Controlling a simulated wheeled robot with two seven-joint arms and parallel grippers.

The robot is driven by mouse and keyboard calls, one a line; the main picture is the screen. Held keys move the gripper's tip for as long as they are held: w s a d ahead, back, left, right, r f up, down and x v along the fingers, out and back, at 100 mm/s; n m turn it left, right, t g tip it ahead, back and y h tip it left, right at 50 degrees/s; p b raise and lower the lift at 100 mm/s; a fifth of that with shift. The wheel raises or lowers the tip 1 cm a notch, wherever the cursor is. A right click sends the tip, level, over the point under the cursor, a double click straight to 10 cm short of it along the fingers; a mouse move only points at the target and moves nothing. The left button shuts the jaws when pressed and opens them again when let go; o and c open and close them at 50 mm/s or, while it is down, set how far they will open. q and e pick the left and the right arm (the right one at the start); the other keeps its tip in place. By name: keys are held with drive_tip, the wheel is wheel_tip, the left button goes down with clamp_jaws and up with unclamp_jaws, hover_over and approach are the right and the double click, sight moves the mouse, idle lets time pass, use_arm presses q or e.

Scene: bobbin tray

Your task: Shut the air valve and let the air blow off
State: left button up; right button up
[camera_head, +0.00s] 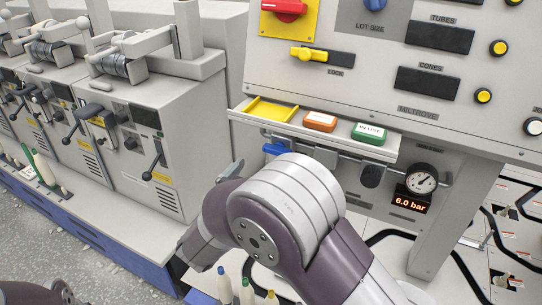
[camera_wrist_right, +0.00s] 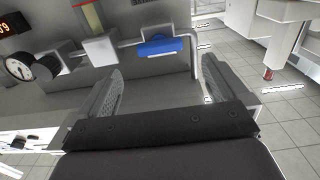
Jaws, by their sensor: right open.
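The blue air valve handle (camera_head: 277,149) sits on the pipe under the console shelf, lying roughly in line with the pipe. It also shows in the right wrist view (camera_wrist_right: 160,46). A round pressure gauge (camera_head: 421,181) is further right on the pipe, and a red-lit display (camera_head: 410,202) below it reads 6.0 bar. In the right wrist view my right gripper (camera_wrist_right: 162,68) is open and empty, with the blue handle just beyond the gap between its fingertips, apart from them. My left gripper is not in view.
A shelf (camera_head: 308,134) with a yellow tray, an orange block and a green block juts out above the valve. A dark knob (camera_head: 372,176) hangs from the pipe left of the gauge. Grey machine units (camera_head: 130,130) with levers stand at left.

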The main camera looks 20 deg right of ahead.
sight(275, 153)
drive_tip(key=x, duration=0.8)
drive_tip(key=shift+s+b, duration=0.1)
drive_tip(key=shift+b, duration=0.2)
drive_tip(key=c, duration=1)
